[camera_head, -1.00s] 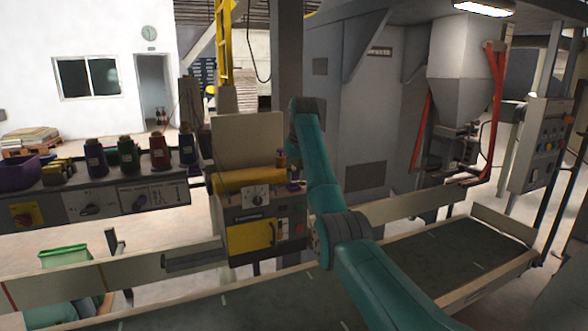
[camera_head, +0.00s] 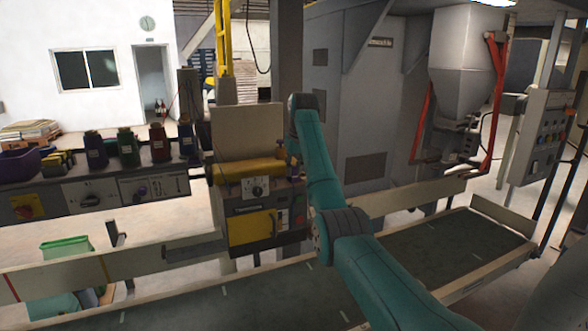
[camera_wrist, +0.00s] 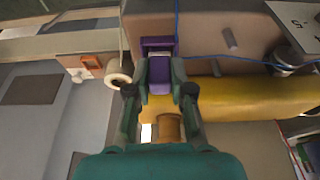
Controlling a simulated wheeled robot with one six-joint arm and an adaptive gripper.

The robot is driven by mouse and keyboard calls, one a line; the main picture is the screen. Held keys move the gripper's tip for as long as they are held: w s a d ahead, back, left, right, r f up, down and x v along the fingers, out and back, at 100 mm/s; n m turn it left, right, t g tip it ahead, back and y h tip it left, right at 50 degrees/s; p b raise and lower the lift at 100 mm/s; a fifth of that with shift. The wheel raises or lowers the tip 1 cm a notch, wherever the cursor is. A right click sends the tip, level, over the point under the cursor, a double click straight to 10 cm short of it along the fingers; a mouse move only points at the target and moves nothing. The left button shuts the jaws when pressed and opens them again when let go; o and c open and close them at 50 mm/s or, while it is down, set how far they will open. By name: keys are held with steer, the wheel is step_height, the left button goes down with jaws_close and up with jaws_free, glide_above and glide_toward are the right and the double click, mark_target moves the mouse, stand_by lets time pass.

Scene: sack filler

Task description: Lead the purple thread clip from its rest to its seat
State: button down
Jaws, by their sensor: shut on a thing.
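The purple thread clip (camera_wrist: 160,72) is between the two teal fingers of my gripper (camera_wrist: 163,80) in the wrist view, and they are shut on it. A purple bracket (camera_wrist: 157,42) with a pale inner part is just beyond the clip, on the face of the machine. I cannot tell whether clip and bracket touch. A yellow roller-like cover (camera_wrist: 240,97) runs to the right behind the fingers, with a brown spool-shaped piece (camera_wrist: 169,127) below them. In the head view my arm hides the gripper and the clip.
The sewing unit (camera_head: 262,205) with its yellow cover stands left of my arm in the head view. Several thread cones (camera_head: 128,150) stand on a shelf to the left. A conveyor (camera_head: 445,250) runs along the front. A blue cable (camera_wrist: 177,25) passes close to the bracket.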

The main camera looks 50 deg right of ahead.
steer(key=c, duration=0.9)
jaws_free()
steer(key=shift+c, duration=0.2)
step_height(320, 180, up, 10)
